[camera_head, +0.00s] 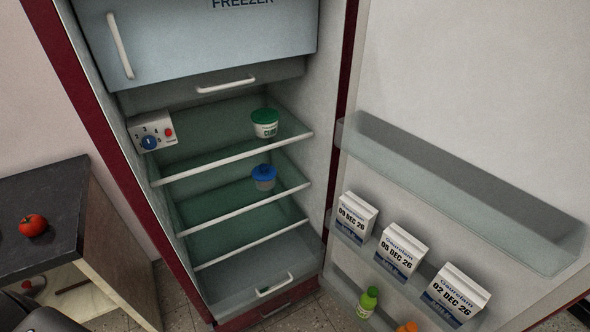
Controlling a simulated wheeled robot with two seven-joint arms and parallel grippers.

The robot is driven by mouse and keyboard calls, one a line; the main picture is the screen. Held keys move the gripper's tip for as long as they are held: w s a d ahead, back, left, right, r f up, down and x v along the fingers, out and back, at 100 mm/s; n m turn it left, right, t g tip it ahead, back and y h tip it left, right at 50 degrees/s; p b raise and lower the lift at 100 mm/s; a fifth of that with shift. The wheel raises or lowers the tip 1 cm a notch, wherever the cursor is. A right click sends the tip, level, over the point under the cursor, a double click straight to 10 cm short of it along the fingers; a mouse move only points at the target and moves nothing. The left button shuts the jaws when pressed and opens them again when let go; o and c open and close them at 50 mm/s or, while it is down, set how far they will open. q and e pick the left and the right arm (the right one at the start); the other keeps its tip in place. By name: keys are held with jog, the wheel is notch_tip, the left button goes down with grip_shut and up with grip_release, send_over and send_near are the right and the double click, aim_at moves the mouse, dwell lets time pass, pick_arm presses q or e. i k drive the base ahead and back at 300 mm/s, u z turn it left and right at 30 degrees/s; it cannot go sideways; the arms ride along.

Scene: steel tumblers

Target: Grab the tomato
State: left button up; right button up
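A red tomato (33,225) with a green stem sits on the dark countertop (58,190) at the left, near its front. Neither gripper can be made out in the head view. A dark grey rounded part, perhaps mine, shows at the bottom left corner, below the counter, and does not touch the tomato.
An open fridge (180,187) stands right of the counter, with a green-lidded tub (265,125) and a blue-lidded container (263,178) on its shelves. Its open door holds cartons (401,252) and a green bottle (367,303). The countertop around the tomato is clear.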

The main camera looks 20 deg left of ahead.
aim_at(32, 226)
jog(key=u, duration=2.45)
jog(key=k, duration=0.65)
jog(key=z, duration=0.6)
jog(key=i, duration=1)
jog(key=u, duration=0.5)
